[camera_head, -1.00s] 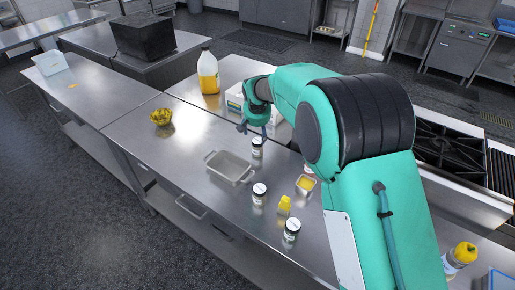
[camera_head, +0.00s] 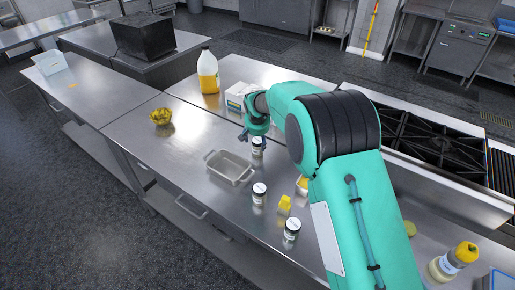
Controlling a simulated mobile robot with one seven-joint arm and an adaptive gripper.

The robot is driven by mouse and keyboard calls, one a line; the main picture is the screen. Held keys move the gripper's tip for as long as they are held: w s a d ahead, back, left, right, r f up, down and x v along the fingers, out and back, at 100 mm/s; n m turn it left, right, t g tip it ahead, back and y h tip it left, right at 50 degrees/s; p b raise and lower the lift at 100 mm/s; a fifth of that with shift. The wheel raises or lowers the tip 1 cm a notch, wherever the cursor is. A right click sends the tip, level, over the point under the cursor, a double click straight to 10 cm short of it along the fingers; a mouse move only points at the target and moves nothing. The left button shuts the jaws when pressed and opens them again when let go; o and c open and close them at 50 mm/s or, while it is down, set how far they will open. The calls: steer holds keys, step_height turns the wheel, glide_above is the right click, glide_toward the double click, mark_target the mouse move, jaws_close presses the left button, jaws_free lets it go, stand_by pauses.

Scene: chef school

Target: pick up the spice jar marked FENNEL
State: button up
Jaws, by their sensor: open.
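One jar (camera_head: 257,148) is just below my gripper (camera_head: 250,138), beside the tray. Another jar (camera_head: 259,194) stands in front of it, and a third jar (camera_head: 291,229) is nearest the front edge. The labels are too small to read, so I cannot tell which is FENNEL. My gripper is open and points down over the farthest jar. My arm covers part of the counter to the right.
A metal tray (camera_head: 229,167) lies left of the jars. A yellow-topped bottle (camera_head: 455,260) is at right.

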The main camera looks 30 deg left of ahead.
mark_target(258, 141)
steer(key=shift+w+f, duration=0.1)
steer(key=shift+f, duration=0.15)
steer(key=shift+x, duration=2.5)
steer(key=shift+w+a, duration=0.1)
steer(key=c, duration=1.1)
steer(key=shift+r, duration=0.1)
steer(key=shift+r, duration=4.95)
